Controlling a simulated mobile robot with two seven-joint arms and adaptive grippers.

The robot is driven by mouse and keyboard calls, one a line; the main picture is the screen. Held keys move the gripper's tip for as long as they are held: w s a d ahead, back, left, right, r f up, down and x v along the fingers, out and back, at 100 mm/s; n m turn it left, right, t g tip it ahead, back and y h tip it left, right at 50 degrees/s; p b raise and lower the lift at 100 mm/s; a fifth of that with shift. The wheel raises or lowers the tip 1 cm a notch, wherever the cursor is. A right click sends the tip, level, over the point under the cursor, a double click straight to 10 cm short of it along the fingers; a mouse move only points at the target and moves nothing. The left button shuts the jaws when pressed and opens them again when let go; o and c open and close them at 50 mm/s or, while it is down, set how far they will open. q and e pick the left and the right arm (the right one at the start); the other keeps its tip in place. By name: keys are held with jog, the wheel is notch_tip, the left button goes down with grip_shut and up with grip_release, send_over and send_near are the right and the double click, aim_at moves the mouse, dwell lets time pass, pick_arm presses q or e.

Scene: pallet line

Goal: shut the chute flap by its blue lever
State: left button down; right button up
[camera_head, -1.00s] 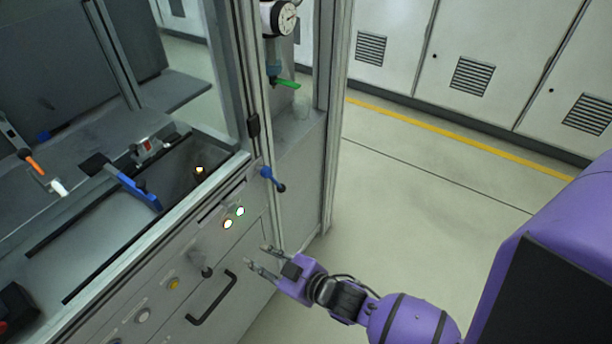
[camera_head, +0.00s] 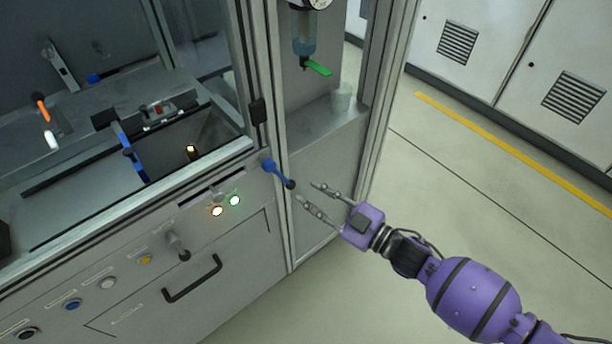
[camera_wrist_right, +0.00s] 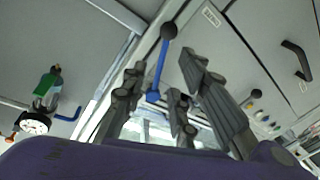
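The blue lever (camera_head: 277,172) is on the upper right corner of the machine's front. It slants down to the right and ends in a dark ball knob. It also shows in the right wrist view (camera_wrist_right: 160,69), with the knob at the top. My right gripper (camera_head: 308,190) is open and empty, just right of the knob and apart from it in the head view. In the right wrist view the fingers (camera_wrist_right: 160,85) stand on both sides of the lever's line. I cannot tell the chute flap apart for certain. My left gripper is not in view.
A black drawer handle (camera_head: 192,279), a grey knob (camera_head: 178,247) and lit buttons (camera_head: 217,211) are on the front panel. A frame post (camera_head: 388,95) stands behind the gripper. Floor to the right is clear.

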aim_at(285, 179)
jog(key=x, duration=0.8)
jog(key=shift+s+a+r, duration=0.1)
jog(key=shift+s+a, duration=0.1)
jog(key=shift+c, duration=0.4)
grip_shut()
